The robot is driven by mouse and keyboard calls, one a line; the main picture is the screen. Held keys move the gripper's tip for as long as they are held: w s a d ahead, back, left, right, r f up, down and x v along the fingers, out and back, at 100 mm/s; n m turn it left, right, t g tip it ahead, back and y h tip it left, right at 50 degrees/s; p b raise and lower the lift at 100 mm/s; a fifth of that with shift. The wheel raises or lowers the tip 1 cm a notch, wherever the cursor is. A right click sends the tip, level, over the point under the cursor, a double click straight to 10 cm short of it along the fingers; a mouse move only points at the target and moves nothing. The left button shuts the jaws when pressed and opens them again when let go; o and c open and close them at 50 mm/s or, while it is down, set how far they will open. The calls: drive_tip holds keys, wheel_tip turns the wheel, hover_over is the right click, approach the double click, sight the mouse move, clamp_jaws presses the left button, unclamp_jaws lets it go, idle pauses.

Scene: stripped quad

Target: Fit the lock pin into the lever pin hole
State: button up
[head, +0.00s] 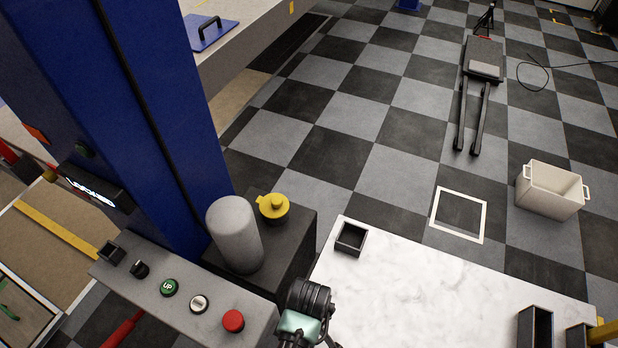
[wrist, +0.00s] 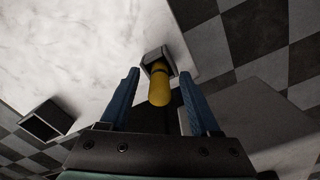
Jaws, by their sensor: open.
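In the wrist view, my gripper (wrist: 160,74) is open, with its two blue fingers spread to either side of a yellow rod-like piece (wrist: 159,90). This piece, which looks like the lock pin, points toward the camera between the fingers. Gaps show between it and both fingers. Its far end meets a dark holder with a pale rim (wrist: 152,55) by the white surface's edge. In the head view, part of my arm shows at the bottom middle, and the fingers are out of sight. I cannot make out the lever pin hole in either view.
A white marbled table (head: 430,290) bears a small black tray (head: 350,238) and dark open boxes (head: 536,325) at right. At left stand a blue post (head: 165,120) and a button panel (head: 185,290). A grey cylinder (head: 235,235) and yellow cap (head: 273,207) rise beside it.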

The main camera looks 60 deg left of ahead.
drive_tip(key=shift+f, duration=0.1)
clamp_jaws()
idle(0.5)
